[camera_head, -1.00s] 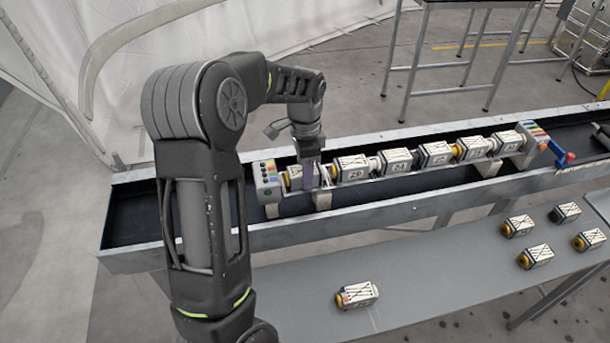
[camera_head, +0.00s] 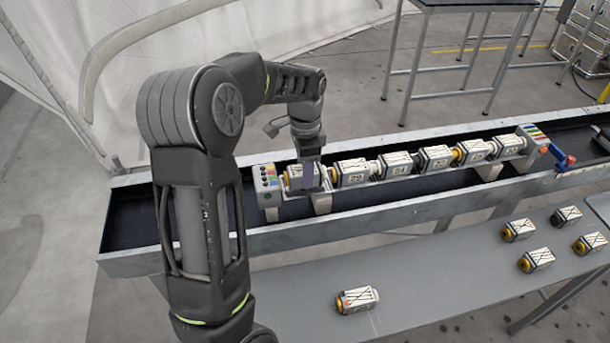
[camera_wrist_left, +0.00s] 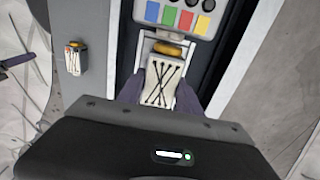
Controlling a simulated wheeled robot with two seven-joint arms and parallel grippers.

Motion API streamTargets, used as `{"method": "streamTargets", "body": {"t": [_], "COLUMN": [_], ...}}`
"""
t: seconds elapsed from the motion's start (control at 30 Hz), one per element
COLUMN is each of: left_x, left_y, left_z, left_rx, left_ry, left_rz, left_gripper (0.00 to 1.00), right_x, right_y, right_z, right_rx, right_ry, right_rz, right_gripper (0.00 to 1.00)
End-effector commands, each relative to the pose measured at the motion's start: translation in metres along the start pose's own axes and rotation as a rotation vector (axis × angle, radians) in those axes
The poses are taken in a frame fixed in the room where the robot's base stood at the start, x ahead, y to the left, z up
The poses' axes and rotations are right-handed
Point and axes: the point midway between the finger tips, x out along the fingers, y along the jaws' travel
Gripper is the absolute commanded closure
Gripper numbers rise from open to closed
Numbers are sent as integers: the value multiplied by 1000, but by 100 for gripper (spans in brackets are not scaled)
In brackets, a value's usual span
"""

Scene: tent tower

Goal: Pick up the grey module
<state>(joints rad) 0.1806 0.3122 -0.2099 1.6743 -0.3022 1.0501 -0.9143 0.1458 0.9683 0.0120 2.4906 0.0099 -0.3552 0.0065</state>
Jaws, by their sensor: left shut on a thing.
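The grey module (camera_head: 292,172) has a pale label with crossed black lines and a yellow end. It is at the left end of the row on the rack, beside the end block (camera_head: 266,178) with coloured buttons. My left gripper (camera_head: 308,178) reaches down from above and is shut on this module. In the left wrist view the module (camera_wrist_left: 160,82) sits between the two dark fingers, its yellow end toward the button block (camera_wrist_left: 185,18). I cannot tell whether it is clear of the rack. My right gripper is not in view.
Several similar modules, such as the neighbouring one (camera_head: 350,172), continue the row rightward inside the long trough (camera_head: 130,215). A single module (camera_head: 357,300) lies on the grey table (camera_head: 430,285) in front. More modules (camera_head: 537,260) lie at the table's right.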

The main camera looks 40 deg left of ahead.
Motion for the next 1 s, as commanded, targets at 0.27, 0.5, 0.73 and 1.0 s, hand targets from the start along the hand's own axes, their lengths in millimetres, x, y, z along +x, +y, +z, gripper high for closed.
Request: {"method": "streamTargets", "body": {"t": [0.27,0.5,0.73,1.0], "left_x": [-51,-83,-87,-87], "left_y": [-1,0,0,0], "left_z": [-1,0,0,0], "left_rx": [1,0,0,0], "left_ry": [5,2,2,2], "left_rz": [-6,-2,-2,-1], "left_gripper": [100,100,100,100], "right_x": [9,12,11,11], "right_y": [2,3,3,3], "right_z": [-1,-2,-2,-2], "right_rx": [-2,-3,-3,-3], "right_ry": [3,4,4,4], "right_rz": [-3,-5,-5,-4], "right_gripper": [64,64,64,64]}}
